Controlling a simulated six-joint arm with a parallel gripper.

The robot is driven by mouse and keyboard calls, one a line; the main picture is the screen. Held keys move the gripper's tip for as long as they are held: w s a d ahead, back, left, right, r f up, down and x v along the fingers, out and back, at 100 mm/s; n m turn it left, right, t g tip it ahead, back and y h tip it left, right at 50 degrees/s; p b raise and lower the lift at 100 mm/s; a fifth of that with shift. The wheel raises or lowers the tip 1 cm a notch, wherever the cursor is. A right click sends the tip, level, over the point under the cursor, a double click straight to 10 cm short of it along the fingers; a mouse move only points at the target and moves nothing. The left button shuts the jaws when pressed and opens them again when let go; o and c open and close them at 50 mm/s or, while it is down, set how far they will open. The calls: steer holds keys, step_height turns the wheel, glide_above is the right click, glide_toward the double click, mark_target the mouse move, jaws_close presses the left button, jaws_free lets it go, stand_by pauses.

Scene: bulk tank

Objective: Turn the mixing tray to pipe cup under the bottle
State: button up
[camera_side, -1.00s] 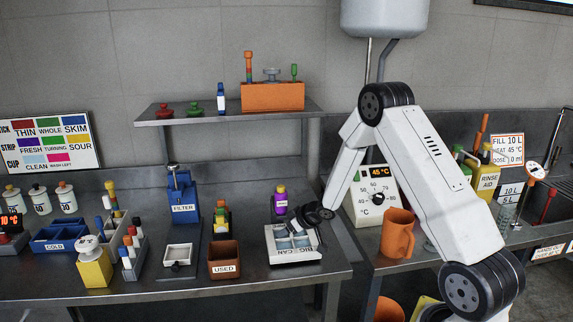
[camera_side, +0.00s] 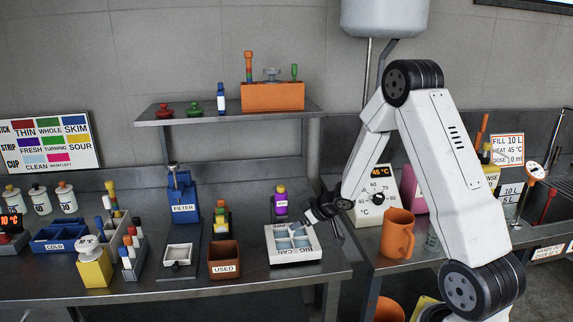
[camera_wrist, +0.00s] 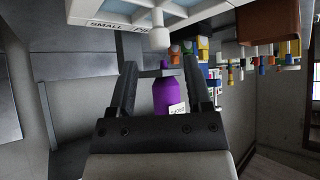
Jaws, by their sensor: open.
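The mixing tray (camera_side: 290,257) is a white square tray with pale blue compartments, flat on the bench, its front side labelled BIG CAN. In the wrist view its edge (camera_wrist: 112,27) is at the top, with a SMALL label and a partly hidden second label. A white knob (camera_wrist: 160,38) shows at that edge, just beyond my fingertips. My gripper (camera_side: 308,214) is open and empty, above the tray's back right side.
A brown USED box (camera_side: 224,272) stands left of the tray, near a green and yellow block (camera_side: 221,226) and the blue FILTER stand (camera_side: 184,208). An orange jug (camera_side: 397,240) and a dial box (camera_side: 383,215) stand to the right. A shelf (camera_side: 230,112) hangs behind.

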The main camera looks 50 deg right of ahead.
steer(key=shift+s+r, duration=0.5)
steer(key=s+a+r+g, duration=0.2)
steer(key=s+a+g, duration=0.1)
steer(key=s+a, duration=0.4)
steer(key=s+a+r+g, duration=0.2)
steer(key=s+a, duration=0.5)
steer(key=a, duration=0.6)
steer(key=shift+s+a+r+g, duration=0.25)
steer(key=shift+s+r+g, duration=0.1)
steer(key=shift+g, duration=0.35)
